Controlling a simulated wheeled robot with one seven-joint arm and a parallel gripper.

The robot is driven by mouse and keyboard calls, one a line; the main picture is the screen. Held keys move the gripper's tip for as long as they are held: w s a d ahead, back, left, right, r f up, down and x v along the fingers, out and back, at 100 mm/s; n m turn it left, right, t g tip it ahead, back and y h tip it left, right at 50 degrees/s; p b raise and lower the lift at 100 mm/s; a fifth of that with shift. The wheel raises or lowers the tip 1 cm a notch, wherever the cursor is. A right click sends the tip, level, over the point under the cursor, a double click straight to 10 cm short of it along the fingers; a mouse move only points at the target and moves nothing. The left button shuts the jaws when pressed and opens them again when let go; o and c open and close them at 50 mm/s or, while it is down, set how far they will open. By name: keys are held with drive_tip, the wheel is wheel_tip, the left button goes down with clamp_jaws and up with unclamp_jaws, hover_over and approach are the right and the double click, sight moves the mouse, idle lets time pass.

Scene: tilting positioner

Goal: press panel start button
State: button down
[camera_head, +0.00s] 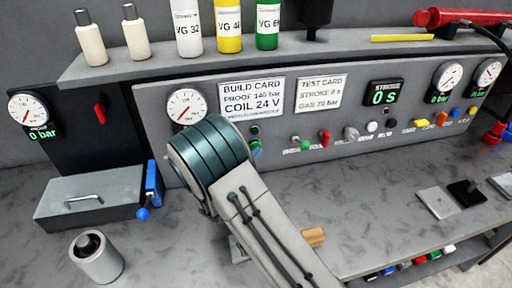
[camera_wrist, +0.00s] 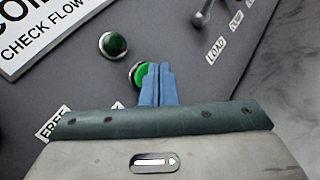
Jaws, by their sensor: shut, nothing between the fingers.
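The panel's bright green button (camera_wrist: 138,75) with a metal ring is partly hidden behind my fingertips in the wrist view. It also shows small beside my wrist in the head view (camera_head: 255,144). My gripper (camera_wrist: 156,70) is shut and empty, its two blue fingers together, with the tips over the right part of the button. I cannot tell whether they touch it. A dark green domed lamp (camera_wrist: 112,44) sits up and left of the button, clear of the fingers. In the head view my arm hides part of the panel below the build card (camera_head: 252,98).
Right of the button are a lever (camera_wrist: 201,18), a red switch (camera_head: 325,139) and a grey knob (camera_head: 351,133). Gauges and a stroke display (camera_head: 384,93) sit on the panel. A lidded box (camera_head: 88,203) and a cylinder (camera_head: 97,257) stand at left on the bench.

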drive_tip(key=shift+w+a, duration=0.1)
drive_tip(key=shift+w, duration=0.3)
idle(0.4)
drive_tip(key=shift+w+r, duration=0.1)
drive_tip(key=shift+r, duration=0.05)
idle(0.5)
drive_tip(key=shift+b, duration=0.35)
drive_tip(key=shift+s, duration=0.75)
drive_tip(key=shift+f, duration=0.2)
drive_tip(key=s, duration=0.1)
drive_tip(key=s+d, duration=0.1)
drive_tip(key=s, duration=0.3)
drive_tip(key=shift+d+b, duration=0.3)
drive_tip(key=shift+b, duration=0.1)
